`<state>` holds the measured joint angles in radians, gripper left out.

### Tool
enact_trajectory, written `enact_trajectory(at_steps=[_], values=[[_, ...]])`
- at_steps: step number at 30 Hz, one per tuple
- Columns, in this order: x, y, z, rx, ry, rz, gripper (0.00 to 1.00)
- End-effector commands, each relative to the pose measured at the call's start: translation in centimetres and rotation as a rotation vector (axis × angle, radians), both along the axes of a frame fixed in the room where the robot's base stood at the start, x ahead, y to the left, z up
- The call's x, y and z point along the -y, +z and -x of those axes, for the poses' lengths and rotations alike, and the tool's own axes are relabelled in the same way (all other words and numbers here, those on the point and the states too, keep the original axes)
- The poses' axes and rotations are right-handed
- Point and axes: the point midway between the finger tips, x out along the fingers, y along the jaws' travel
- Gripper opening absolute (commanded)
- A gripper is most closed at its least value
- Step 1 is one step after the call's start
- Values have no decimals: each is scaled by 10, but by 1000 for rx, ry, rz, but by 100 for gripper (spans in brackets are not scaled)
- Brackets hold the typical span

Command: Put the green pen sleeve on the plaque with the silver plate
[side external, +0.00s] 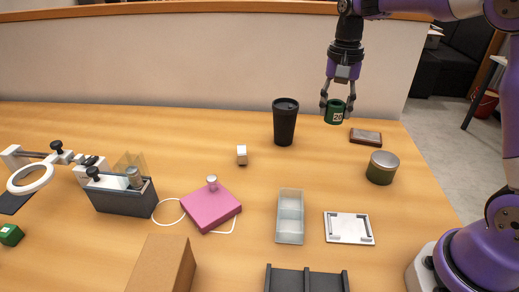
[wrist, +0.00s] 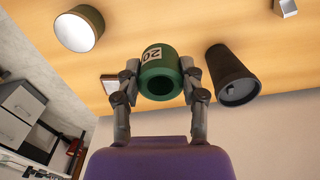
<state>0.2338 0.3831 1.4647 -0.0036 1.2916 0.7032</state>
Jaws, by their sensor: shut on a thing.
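The green pen sleeve (side external: 334,113) is a short hollow cylinder with a white label reading 20. My gripper (side external: 337,104) is shut on it, one finger on each side, and holds it above the back right of the table. In the wrist view the green pen sleeve (wrist: 158,76) sits between the fingertips (wrist: 159,68), its open end facing the camera. The plaque (side external: 365,137), brown with a silver plate on top, lies on the table just right of and below the sleeve in the side view. In the wrist view the plaque (wrist: 109,84) is mostly hidden behind a finger.
A black tumbler (side external: 285,123) stands left of my gripper. A round tin (side external: 381,168) stands in front of the plaque. The table's right edge is near the plaque.

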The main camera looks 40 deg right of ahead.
Motion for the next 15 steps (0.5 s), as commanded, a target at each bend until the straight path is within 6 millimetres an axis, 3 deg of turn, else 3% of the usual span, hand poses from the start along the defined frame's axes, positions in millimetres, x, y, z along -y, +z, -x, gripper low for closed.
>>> enact_trajectory(at_steps=[1, 3, 7, 15], values=[[18, 2, 2, 0, -83, 0, 9], [34, 3, 4, 0, -166, 0, 9], [56, 0, 8, -2, -244, -1, 9], [120, -38, 16, -4, -254, -2, 9]])
